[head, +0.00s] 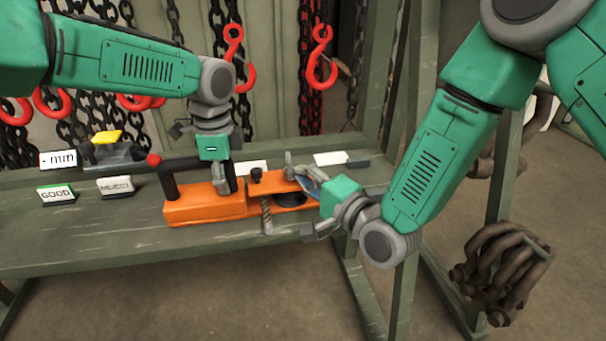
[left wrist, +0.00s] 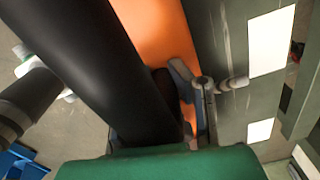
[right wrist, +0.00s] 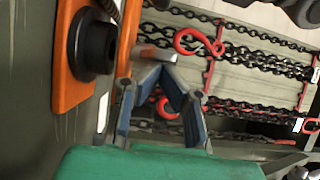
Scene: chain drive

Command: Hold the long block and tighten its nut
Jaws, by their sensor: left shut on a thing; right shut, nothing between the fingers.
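The long orange block (head: 205,208) lies on the green bench, with a black handle (head: 168,178) rising from it. My left gripper (head: 226,184) comes down from above and is shut on part of the black handle, which fills much of the left wrist view (left wrist: 85,60). Its fingertips are partly hidden. The block's right part is a flat orange plate bearing a black round nut (head: 290,199); it shows larger in the right wrist view (right wrist: 95,45). My right gripper (head: 298,178) is shut and empty, beside the plate's right end. In its wrist view the fingertips (right wrist: 155,65) converge right of the nut, apart from it.
A twisted grey rod (head: 266,215) hangs over the bench's front edge by the plate. GOOD and REJECT signs (head: 115,185) and a yellow-topped device (head: 107,145) stand at the left. Red hooks (head: 320,60) and chains hang behind. The bench's front left is clear.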

